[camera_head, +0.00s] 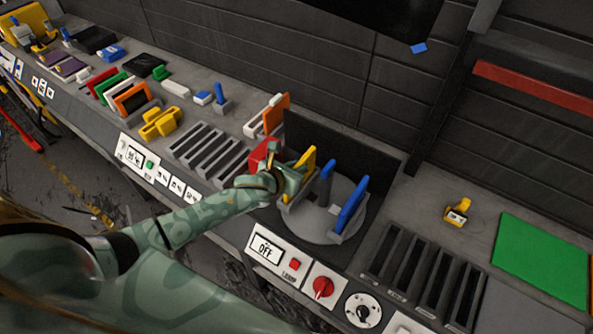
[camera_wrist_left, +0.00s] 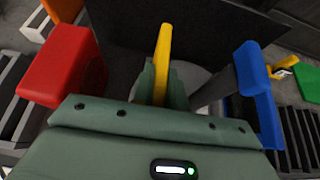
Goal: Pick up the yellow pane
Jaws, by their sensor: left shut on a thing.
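The yellow pane (camera_head: 306,165) stands upright at the left side of the round grey turntable (camera_head: 308,222) in the head view. My left gripper (camera_head: 290,183) is at the yellow pane and shut on it. In the left wrist view the yellow pane (camera_wrist_left: 162,62) rises between the green fingers of my left gripper (camera_wrist_left: 160,88). I cannot tell whether the pane is clear of the turntable. My right gripper is not in view.
Blue panes (camera_head: 350,205) stand on the turntable's right side. A red block (camera_head: 262,155) is close on the left of my gripper. A black panel (camera_head: 340,150) stands behind. Slotted racks (camera_head: 207,152) flank the turntable, and a green sheet (camera_head: 540,258) lies far right.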

